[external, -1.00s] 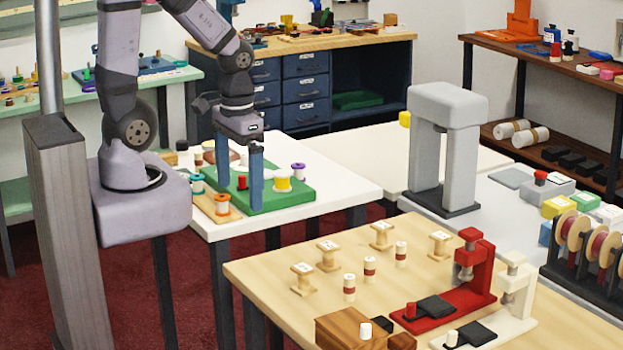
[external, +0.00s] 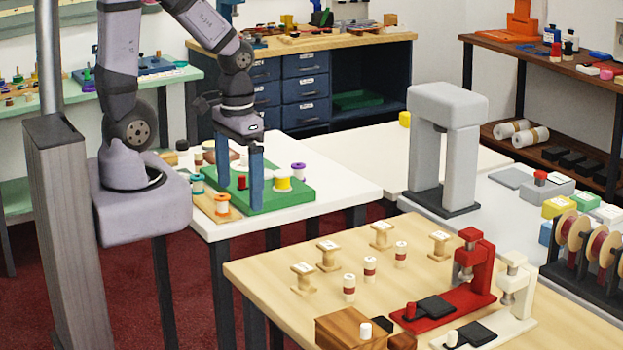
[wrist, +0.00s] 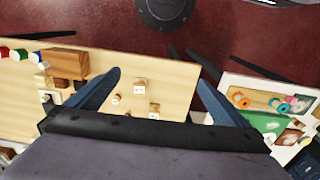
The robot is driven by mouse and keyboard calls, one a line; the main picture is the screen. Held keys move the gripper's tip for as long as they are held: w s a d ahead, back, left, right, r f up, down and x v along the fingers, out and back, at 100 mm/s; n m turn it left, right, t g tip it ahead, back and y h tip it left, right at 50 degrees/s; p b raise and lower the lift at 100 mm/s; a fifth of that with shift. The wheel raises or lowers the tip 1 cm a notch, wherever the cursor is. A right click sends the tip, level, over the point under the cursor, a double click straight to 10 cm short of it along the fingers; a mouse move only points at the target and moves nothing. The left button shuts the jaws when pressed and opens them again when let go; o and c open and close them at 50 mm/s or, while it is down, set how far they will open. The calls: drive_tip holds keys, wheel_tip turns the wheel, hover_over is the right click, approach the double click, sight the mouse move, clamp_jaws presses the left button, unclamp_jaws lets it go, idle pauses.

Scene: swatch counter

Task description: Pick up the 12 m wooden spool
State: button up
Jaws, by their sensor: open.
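Several pale wooden spools with white labels stand upright on the light wood table: one at the near left (external: 302,280), one behind it (external: 328,258), one at the back (external: 381,236) and one to the right (external: 439,246). The label print is too small to tell which is the 12 m spool. My gripper (external: 240,186) is open and empty, its blue fingers pointing down, apart from the spools. In the wrist view, two wooden spools show beyond the palm edge, one (wrist: 140,87) between the fingers and one (wrist: 154,108) lower, partly hidden.
Small white-and-red spools (external: 349,287) stand among the wooden ones. A red press (external: 466,280), a cream press (external: 512,290) and a brown wooden block (external: 345,327) occupy the table's front and right. A white table with a green board (external: 290,202) appears behind my fingers.

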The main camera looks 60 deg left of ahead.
drive_tip(key=c, duration=1.2)
drive_tip(key=shift+o, duration=0.2)
